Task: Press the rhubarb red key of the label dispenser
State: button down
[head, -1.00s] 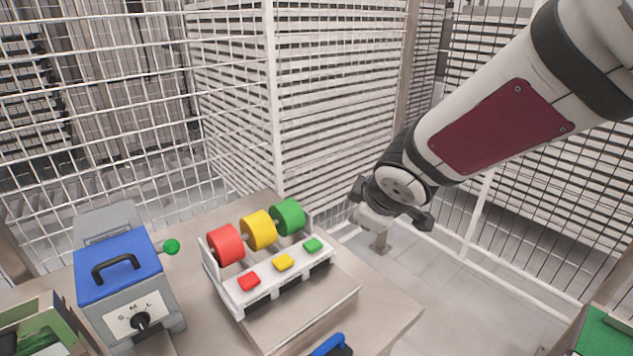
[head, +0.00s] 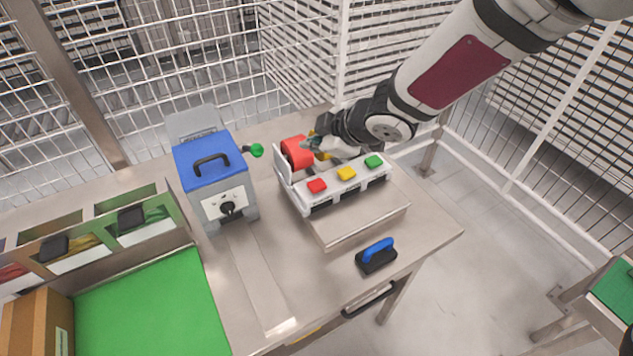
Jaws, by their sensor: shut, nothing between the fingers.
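The label dispenser (head: 325,200) is a white unit on a raised steel block on the table. Its front row has a red key (head: 317,186) at the left, a yellow key (head: 346,173) in the middle and a green key (head: 374,161) at the right. Behind the keys, the red roll (head: 297,152) shows; the yellow roll is mostly hidden and the green roll is hidden by my arm. My gripper (head: 312,146) is shut and empty. It is over the rolls, beside the red one, behind and above the red key. Whether it touches a roll I cannot tell.
A grey machine with a blue lid (head: 209,160) and a dial stands left of the dispenser. A blue-handled stamp (head: 377,256) lies in front at the right. A green mat (head: 145,305) and bins are at left. Wire fencing (head: 300,50) stands behind the table.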

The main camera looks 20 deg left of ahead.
jog(key=b, duration=0.5)
send_over(315, 186)
jog(key=shift+w+f, duration=0.15)
jog(key=shift+f, duration=2.15)
notch_tip(315, 186, down, 4)
jog(key=b, duration=0.5)
jog(key=shift+f, duration=0.1)
jog(key=shift+f+b, duration=0.2)
jog(key=shift+b, duration=0.3)
jog(key=shift+f, duration=0.2)
jog(key=shift+f+b, duration=0.5)
jog(key=shift+b, duration=0.4)
jog(key=shift+r, duration=0.2)
jog(key=shift+s+r+p, duration=0.2)
jog(key=shift+r+p, duration=0.6)
jog(key=shift+p, duration=0.35)
notch_tip(315, 186, up, 5)
jog(key=p, duration=0.6)
